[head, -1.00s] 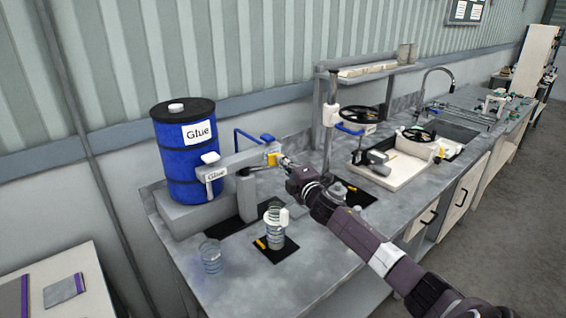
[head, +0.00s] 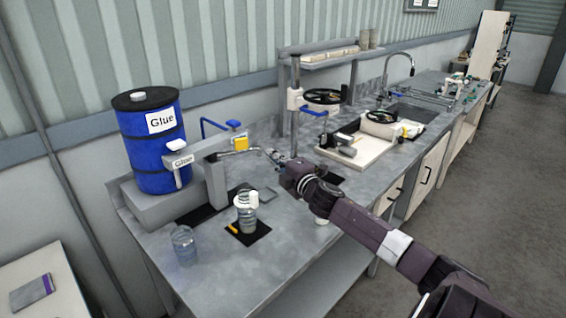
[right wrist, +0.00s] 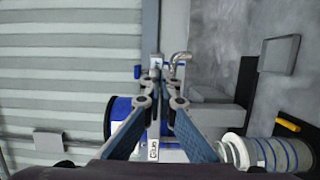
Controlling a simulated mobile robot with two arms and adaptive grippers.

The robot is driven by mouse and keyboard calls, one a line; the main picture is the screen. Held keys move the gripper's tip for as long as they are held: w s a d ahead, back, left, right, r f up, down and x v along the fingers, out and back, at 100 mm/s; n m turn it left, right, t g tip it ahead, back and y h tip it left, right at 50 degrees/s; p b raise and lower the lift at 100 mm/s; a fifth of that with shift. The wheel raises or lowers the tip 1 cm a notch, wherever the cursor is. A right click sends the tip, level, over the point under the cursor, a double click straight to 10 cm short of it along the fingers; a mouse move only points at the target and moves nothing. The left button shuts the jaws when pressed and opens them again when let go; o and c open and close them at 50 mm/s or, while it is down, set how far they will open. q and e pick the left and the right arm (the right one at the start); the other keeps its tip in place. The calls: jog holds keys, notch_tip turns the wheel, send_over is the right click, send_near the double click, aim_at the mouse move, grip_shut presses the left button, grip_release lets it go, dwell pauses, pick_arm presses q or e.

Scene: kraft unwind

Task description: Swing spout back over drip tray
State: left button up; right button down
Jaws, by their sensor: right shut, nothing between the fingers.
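My left gripper is out of view.
A blue glue drum (head: 151,142) stands behind the dispenser. A ribbed jar (head: 247,217) stands on a black mat (head: 250,238), with a clear jar (head: 184,246) to its left. A stand with a handwheel (head: 322,96) is farther right.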

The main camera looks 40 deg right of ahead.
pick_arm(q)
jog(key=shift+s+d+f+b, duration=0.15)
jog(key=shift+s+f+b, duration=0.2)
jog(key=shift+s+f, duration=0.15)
pick_arm(e)
jog(key=s, duration=0.4)
jog(key=shift+d+r, duration=0.35)
jog(key=shift+r, duration=0.05)
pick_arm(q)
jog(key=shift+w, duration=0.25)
